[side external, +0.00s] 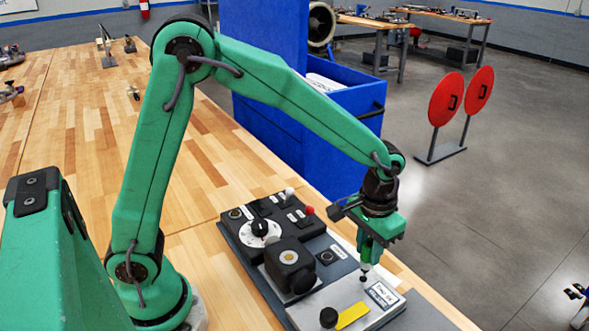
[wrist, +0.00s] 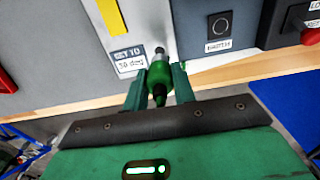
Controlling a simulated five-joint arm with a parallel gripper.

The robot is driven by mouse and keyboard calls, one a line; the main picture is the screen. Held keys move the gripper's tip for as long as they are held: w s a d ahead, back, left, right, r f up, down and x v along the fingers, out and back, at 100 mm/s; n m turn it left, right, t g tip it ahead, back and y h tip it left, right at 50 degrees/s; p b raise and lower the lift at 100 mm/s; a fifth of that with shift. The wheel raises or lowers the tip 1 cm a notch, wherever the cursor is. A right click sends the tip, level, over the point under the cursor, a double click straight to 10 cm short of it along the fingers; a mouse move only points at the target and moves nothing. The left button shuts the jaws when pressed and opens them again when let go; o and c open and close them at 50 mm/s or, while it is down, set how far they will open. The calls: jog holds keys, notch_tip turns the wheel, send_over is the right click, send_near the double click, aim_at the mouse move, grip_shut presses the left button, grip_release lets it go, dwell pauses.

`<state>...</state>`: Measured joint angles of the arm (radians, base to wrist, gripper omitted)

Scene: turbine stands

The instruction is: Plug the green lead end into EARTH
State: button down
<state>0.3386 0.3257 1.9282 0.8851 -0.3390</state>
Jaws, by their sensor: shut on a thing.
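My gripper (wrist: 158,80) is shut on the green lead end (wrist: 160,74), with one jaw on each side of it. The lead end's metal tip points away from my wrist, toward the panel. In the side view my gripper (side external: 368,253) is over the light grey plate at the panel's right end, beside the set-to label (side external: 382,295). The EARTH socket (wrist: 219,24) is a dark square with a round ring, to the right of the tip in the wrist view. It also shows in the side view (side external: 326,257), left of my gripper. Nothing is in it. Whether the tip touches the plate is unclear.
The panel (side external: 233,240) also bears a white-faced dial (side external: 260,230), a black box with a knob (side external: 290,257), small levers, a yellow bar (side external: 352,315) and a black knob (side external: 328,317). The wooden bench edge (side external: 425,300) is close on the right. A blue cabinet (side external: 285,140) stands behind.

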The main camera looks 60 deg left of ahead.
dwell(0.3)
jog(key=s+a+r, duration=0.1)
jog(key=a, duration=1)
jog(key=shift+s, duration=0.15)
jog(key=shift+f, duration=0.1)
jog(key=shift+f, duration=2.3)
jog(key=shift+s+f, duration=0.1)
jog(key=shift+f, duration=1.45)
dwell(0.7)
jog(key=c, duration=1.3)
grip_release()
jog(key=o, duration=0.4)
jog(key=shift+r, duration=0.1)
